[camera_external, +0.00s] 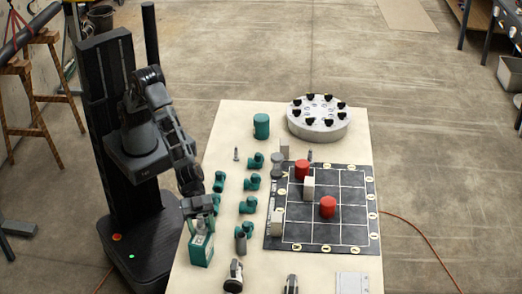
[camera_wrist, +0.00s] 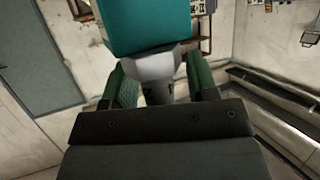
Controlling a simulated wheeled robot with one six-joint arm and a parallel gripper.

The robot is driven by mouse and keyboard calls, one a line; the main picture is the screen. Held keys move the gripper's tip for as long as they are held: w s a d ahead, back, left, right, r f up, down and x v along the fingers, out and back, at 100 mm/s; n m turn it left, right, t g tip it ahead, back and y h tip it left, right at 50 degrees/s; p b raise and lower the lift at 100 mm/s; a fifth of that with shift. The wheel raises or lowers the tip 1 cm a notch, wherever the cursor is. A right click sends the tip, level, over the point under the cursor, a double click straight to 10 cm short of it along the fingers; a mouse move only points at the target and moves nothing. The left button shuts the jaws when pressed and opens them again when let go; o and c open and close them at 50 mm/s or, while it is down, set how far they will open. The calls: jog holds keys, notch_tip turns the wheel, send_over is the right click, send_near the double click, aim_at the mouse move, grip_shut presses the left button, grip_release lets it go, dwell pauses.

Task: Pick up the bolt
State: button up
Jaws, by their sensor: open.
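A small grey upright piece that looks like the bolt (camera_external: 236,154) stands on the left part of the table, behind the teal fittings. It is too small to see in detail. My gripper (camera_external: 198,207) is over the table's left edge, in front of and to the left of that piece and well apart from it. In the wrist view my gripper (camera_wrist: 160,88) has its green-padded fingers apart. A teal block with a pale grey neck (camera_wrist: 150,25) shows at and beyond the fingers; I cannot tell whether they touch it. The bolt does not show in the wrist view.
A teal-and-white box (camera_external: 201,250) stands just below my gripper. Several teal elbow fittings (camera_external: 250,182) line the table's left side. A black grid board (camera_external: 350,235) carries red cylinders and pale blocks. A round grey disc with black knobs (camera_external: 318,122) is behind it.

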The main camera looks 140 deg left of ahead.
grip_shut()
dwell(0.3)
